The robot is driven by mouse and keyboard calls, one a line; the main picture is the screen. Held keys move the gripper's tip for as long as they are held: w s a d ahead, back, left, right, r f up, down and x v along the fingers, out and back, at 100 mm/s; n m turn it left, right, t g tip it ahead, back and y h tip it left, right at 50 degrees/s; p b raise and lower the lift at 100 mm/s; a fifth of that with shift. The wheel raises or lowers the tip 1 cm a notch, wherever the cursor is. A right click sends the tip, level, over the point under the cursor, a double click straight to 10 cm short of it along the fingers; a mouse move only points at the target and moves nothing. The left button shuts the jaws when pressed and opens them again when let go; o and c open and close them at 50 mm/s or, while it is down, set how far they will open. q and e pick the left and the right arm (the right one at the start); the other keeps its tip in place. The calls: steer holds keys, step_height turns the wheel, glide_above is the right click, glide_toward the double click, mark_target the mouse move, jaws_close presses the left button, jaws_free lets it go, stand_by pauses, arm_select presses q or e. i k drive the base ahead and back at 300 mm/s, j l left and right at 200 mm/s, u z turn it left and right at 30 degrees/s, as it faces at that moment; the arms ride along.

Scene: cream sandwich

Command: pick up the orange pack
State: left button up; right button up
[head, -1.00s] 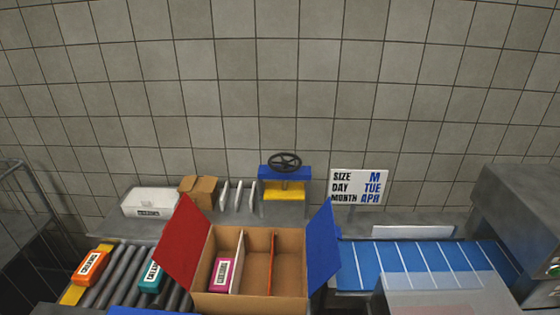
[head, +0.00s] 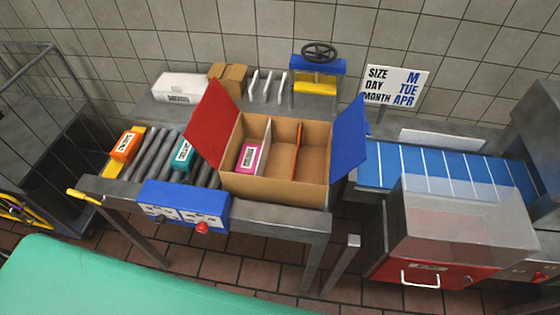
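The orange pack (head: 126,145) has a white label and lies at the left end of the roller conveyor (head: 152,155), on or beside a yellow strip. Nothing covers it. A teal pack (head: 182,154) lies further right on the rollers, partly hidden by the red flap of the box. A pink pack (head: 248,157) sits in the left compartment of the open cardboard box (head: 275,190). Neither of my grippers shows in the head view.
A blue control box (head: 184,204) with a red knob is on the conveyor's front. A yellow-ended lever (head: 84,196) sticks out at front left. A wire cart (head: 40,125) stands left. A blue belt (head: 440,170) and a clear-covered red machine (head: 455,235) stand right.

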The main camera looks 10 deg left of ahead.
mark_target(127, 148)
steer(key=u, duration=1.6)
steer(key=i+j+z, duration=0.1)
steer(key=z, duration=0.15)
